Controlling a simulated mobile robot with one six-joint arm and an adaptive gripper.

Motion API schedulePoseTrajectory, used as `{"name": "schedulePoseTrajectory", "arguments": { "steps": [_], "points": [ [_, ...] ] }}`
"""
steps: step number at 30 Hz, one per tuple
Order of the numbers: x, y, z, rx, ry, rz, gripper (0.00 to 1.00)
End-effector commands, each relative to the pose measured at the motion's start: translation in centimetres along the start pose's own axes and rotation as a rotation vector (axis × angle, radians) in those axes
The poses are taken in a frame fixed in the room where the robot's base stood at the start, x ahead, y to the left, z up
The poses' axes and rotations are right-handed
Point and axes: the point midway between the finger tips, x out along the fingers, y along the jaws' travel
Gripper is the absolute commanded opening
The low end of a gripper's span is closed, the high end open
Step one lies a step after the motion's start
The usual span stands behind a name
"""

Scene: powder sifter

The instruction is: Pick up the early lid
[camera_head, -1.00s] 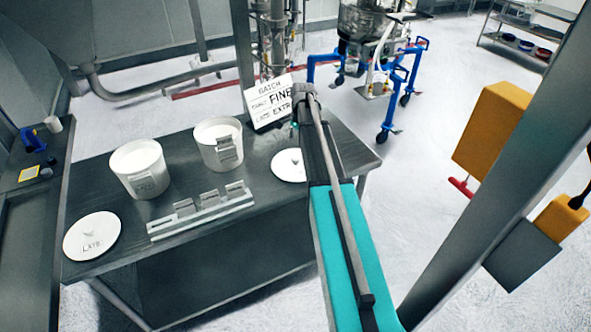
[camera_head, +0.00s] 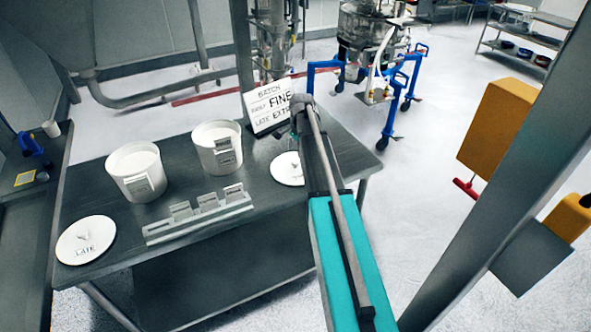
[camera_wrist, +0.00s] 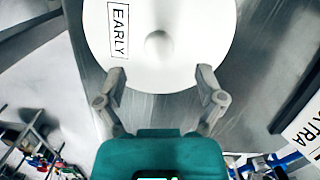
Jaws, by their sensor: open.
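The early lid (camera_wrist: 185,50) is a white disc with a round knob and an EARLY label. It lies on the steel table (camera_head: 160,247). It also shows in the head view (camera_head: 284,170), partly hidden behind my arm. My gripper (camera_wrist: 161,75) is open in the wrist view. Its fingertips overlap the near edge of the lid in the picture, one on each side of the knob. Nothing is between the fingers, and I cannot tell how far above the lid they are. In the head view my arm hides the fingers.
A lid marked LATE (camera_head: 86,240) lies at the table's left end. Two white tubs (camera_head: 137,170) (camera_head: 218,147) stand behind a rack of small tags (camera_head: 198,215). A batch sign (camera_head: 268,106) stands at the back, close to my arm. A grey post (camera_head: 520,180) rises at right.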

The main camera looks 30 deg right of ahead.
Motion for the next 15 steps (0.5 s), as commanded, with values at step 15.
{"name": "schedulePoseTrajectory", "arguments": {
  "steps": [15],
  "points": [
    [3.5, 0.1, -0.1, 0.0, 0.0, 0.0, 0.88]
  ]
}}
